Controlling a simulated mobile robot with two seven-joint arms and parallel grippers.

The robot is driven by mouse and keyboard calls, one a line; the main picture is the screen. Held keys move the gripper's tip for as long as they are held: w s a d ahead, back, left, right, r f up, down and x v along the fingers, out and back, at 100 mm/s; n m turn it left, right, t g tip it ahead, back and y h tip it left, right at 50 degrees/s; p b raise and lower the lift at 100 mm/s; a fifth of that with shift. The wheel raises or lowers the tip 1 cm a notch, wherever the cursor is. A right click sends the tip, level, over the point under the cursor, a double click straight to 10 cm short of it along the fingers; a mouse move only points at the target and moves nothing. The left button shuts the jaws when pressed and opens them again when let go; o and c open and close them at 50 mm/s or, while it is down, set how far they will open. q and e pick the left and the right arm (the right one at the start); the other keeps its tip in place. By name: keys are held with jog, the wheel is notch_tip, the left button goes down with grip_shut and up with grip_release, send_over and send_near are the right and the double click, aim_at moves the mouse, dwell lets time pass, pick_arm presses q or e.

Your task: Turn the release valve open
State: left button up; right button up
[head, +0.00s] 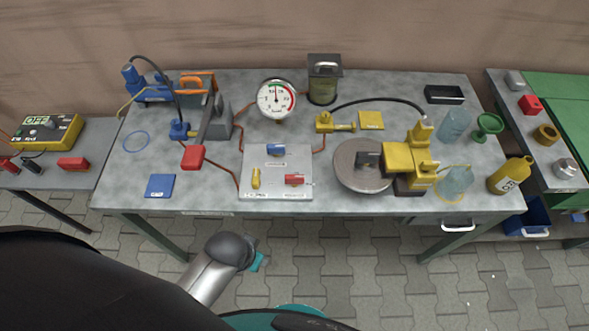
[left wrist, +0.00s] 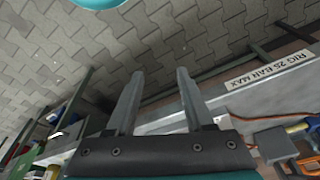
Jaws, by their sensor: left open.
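A light grey valve panel (head: 276,191) lies on the workbench, left of the middle. It carries a blue handle (head: 276,150), a yellow handle (head: 256,178) and a red handle (head: 294,180). Their labels are too small to read, so I cannot tell which is the release valve. A round pressure gauge (head: 276,99) stands behind the panel. My left gripper (head: 257,262) is below the bench's front edge in the head view, mostly hidden by its wrist. In the left wrist view it (left wrist: 158,85) is open and empty, apart from the panel. My right gripper is not in view.
The workbench (head: 220,200) has a front edge, labelled "RIG 25 BAR MAX" (left wrist: 271,69). A hand pump with a red-ended lever (head: 193,157) stands left of the panel. A round plate (head: 352,177) and yellow clamp (head: 408,158) stand to its right. Paved floor lies in front.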

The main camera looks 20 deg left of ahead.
pick_arm(q)
notch_tip(320, 180, up, 21)
jog(key=t+p, duration=0.1)
jog(key=p, duration=0.2)
jog(key=m+g, duration=0.4)
jog(key=m, duration=0.8)
send_near(295, 177)
jog(key=shift+m, duration=0.3)
notch_tip(295, 177, down, 9)
jog(key=b, duration=0.5)
jog(key=shift+s+f, duration=0.1)
jog(key=shift+c, duration=0.3)
grip_shut()
